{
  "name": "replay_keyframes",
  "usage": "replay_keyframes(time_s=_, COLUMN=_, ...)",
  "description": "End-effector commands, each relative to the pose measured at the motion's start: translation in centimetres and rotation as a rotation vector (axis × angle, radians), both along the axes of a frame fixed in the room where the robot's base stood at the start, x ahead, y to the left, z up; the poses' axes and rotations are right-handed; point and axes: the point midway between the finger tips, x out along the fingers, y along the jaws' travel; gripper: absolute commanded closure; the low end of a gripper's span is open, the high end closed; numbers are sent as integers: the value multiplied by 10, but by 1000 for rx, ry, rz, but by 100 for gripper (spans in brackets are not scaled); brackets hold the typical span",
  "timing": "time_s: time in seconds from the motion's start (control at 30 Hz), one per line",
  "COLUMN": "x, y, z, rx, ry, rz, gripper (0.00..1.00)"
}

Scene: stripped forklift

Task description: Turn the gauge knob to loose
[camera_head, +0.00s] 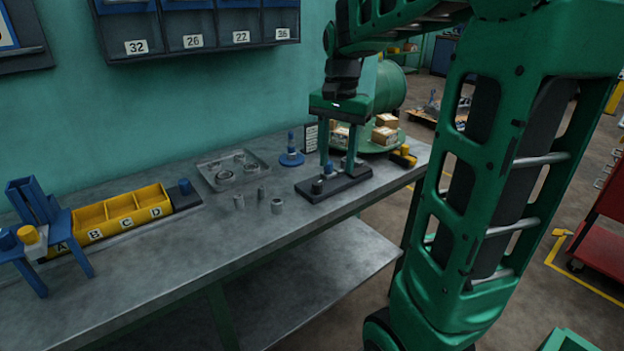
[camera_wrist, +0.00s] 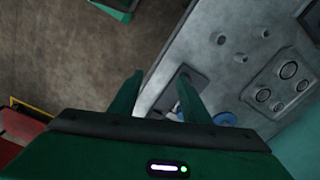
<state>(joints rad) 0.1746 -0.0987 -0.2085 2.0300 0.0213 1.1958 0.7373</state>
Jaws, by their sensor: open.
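A dark flat block (camera_head: 345,185) lies on the workbench near its right end. It carries a small black knob (camera_head: 317,187) at its left and a blue-and-grey upright piece (camera_head: 328,170) further back. I cannot tell which of these is the gauge knob, and no "loose" mark can be read. My gripper (camera_head: 338,169) points down over the block, its two green fingers apart and nothing seen held between them. In the wrist view my gripper (camera_wrist: 160,76) is also open, with part of the dark block (camera_wrist: 183,76) by its right finger, which hides some of it.
A blue round stand (camera_head: 291,158) is just behind the block. A grey tray (camera_head: 232,169) and several small metal cylinders (camera_head: 277,206) lie to the left. A yellow bin row (camera_head: 122,212) and blue stand (camera_head: 40,215) are further left. Boxes (camera_head: 385,131) stand at right.

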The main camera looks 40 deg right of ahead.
Motion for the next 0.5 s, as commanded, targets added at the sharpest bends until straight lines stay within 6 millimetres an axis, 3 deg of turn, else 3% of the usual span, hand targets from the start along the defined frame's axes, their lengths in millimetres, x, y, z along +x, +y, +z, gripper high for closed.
replay_keyframes(time_s=0.03, x=20, y=-1, z=4, rx=-2, ry=4, rz=-44, gripper=57)
replay_keyframes(time_s=0.1, x=41, y=-2, z=8, rx=-3, ry=4, rz=-102, gripper=57)
replay_keyframes(time_s=0.2, x=62, y=-1, z=12, rx=-5, ry=4, rz=-160, gripper=57)
replay_keyframes(time_s=0.37, x=75, y=0, z=11, rx=-7, ry=6, rz=-200, gripper=57)
replay_keyframes(time_s=0.5, x=76, y=1, z=-2, rx=-6, ry=7, rz=-203, gripper=57)
